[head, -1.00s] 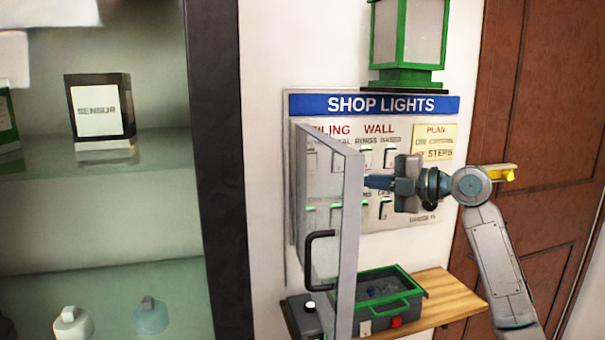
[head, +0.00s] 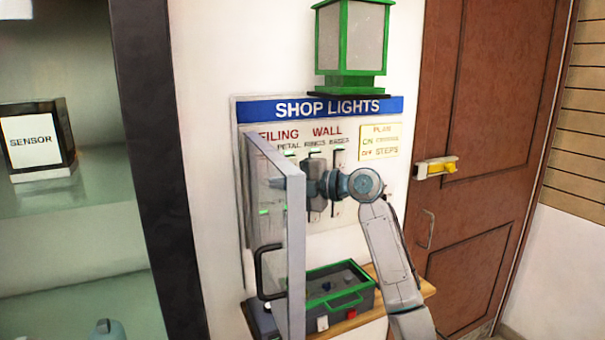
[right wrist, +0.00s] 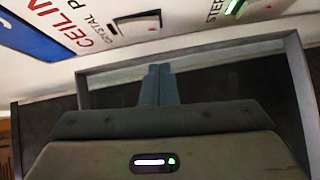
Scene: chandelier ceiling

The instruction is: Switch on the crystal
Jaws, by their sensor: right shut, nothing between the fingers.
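The "SHOP LIGHTS" switch panel (head: 390,185) is on the white wall, with rows of switches under "CEILING" and "WALL". Its clear, grey-framed cover (head: 293,250) stands swung open on the left side. In the right wrist view, a white switch plate with a dark lever, the crystal switch (right wrist: 137,27), sits beside the word "CRYSTAL". In the wrist view the fingers (right wrist: 158,84) point towards the panel, apart from the crystal switch. My left gripper is not in view.
A green lantern (head: 352,45) is mounted above the panel. A wooden shelf (head: 420,290) below holds a green-rimmed box (head: 340,290). A brown door (head: 480,150) with a yellow latch is at right, a glass cabinet (head: 60,235) at left. In the wrist view, "STEPS" shows a green light (right wrist: 233,7).

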